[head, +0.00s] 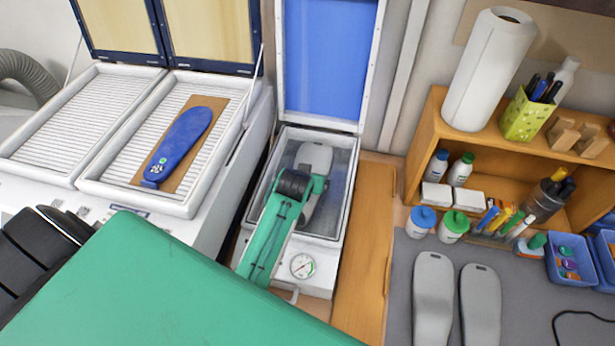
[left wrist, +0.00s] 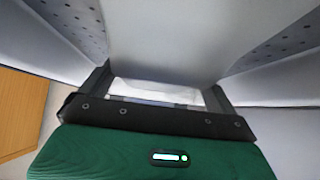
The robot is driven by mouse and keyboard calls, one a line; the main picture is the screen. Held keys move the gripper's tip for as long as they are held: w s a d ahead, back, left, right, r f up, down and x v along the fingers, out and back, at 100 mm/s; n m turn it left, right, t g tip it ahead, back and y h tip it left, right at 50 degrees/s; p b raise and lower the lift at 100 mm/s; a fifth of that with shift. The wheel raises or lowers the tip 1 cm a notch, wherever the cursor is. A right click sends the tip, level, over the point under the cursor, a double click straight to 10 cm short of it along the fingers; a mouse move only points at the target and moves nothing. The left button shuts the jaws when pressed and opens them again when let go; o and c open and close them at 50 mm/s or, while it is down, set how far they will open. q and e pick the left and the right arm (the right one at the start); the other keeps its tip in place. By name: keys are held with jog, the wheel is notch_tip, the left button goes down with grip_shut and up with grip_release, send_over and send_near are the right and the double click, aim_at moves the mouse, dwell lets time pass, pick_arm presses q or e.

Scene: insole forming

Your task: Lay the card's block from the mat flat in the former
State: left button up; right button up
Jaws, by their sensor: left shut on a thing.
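A light grey sole-shaped block (head: 316,157) is inside the former (head: 347,205), an open metal box with its blue-lined lid (head: 325,55) raised behind it. My left gripper (head: 311,186) comes down over the former and is shut on the block near its middle. The block's far end shows beyond the gripper; the near part is partly hidden by my green arm. In the left wrist view the block (left wrist: 165,38) runs up between the fingers, with perforated walls on both sides. I cannot tell whether it touches the floor. Two more grey blocks (head: 433,295) (head: 481,305) lie on the grey mat (head: 400,262).
A shelf (head: 421,150) with bottles, pens and a paper roll stands at the right. At the left, a two-tray unit (head: 88,180) holds a blue insole (head: 182,140) on a brown board. A gauge (head: 303,266) sits on the former's front. A wooden strip (head: 365,250) beside the former is clear.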

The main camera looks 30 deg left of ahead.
pick_arm(q)
jog(key=shift+r, duration=0.1)
jog(key=o, duration=1)
jog(key=shift+c, duration=0.2)
jog(key=shift+s, duration=0.1)
jog(key=b+v, duration=0.4)
jog(key=v, duration=0.9)
jog(key=shift+s+r, duration=0.25)
jog(key=shift+s+f, duration=0.1)
